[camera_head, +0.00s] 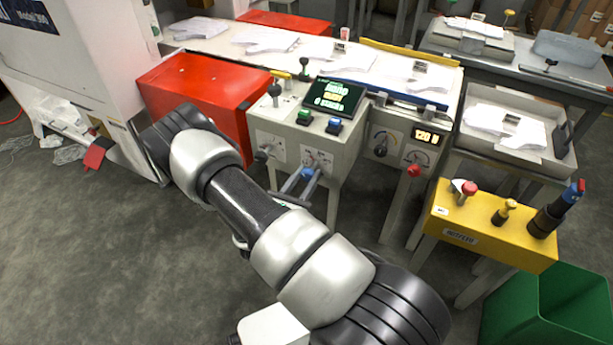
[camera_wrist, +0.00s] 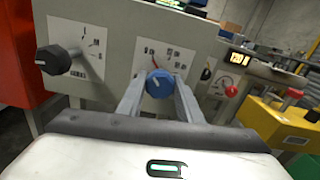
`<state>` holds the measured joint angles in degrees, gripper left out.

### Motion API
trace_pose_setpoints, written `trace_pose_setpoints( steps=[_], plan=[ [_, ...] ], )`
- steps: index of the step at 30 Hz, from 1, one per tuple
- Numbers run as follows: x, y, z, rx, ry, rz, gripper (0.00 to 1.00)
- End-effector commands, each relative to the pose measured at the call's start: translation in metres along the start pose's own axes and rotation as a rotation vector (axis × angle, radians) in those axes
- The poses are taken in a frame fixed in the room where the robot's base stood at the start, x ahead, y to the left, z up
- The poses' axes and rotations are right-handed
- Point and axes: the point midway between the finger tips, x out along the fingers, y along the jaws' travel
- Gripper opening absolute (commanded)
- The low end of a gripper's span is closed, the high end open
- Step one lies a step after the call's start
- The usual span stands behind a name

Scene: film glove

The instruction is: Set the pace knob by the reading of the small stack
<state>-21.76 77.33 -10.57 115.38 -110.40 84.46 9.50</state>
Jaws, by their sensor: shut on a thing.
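My gripper (camera_wrist: 158,88) is shut on a blue knob (camera_wrist: 158,83) with a pale pointer line, one finger on each side. The knob sits on a white dial plate (camera_wrist: 172,56) on the front of the grey console; its marks are too small to read. In the head view my gripper (camera_head: 304,180) is at the console front and largely hides this knob. A black knob (camera_wrist: 58,60) is on another plate to the left. White flat stacks lie on the long table, one (camera_head: 345,60) behind the console; which is the small stack I cannot tell.
The console (camera_head: 262,122) carries a screen (camera_head: 333,98), a green button (camera_head: 304,117) and a blue button (camera_head: 334,126). A lit readout (camera_head: 425,135) is to its right. A red cabinet (camera_head: 200,85) stands close left; a yellow button stand (camera_head: 490,228) is right.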

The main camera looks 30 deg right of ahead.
Motion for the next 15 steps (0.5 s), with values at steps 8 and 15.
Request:
trace_pose_setpoints(
  steps=[8,15],
  plan=[
    [-0.0009,0.0003,0.0011,-0.182,-0.001,0.003,0.1],
    [-0.0011,0.0003,0.0011,-0.406,-0.001,0.003,0.1]
  ],
)
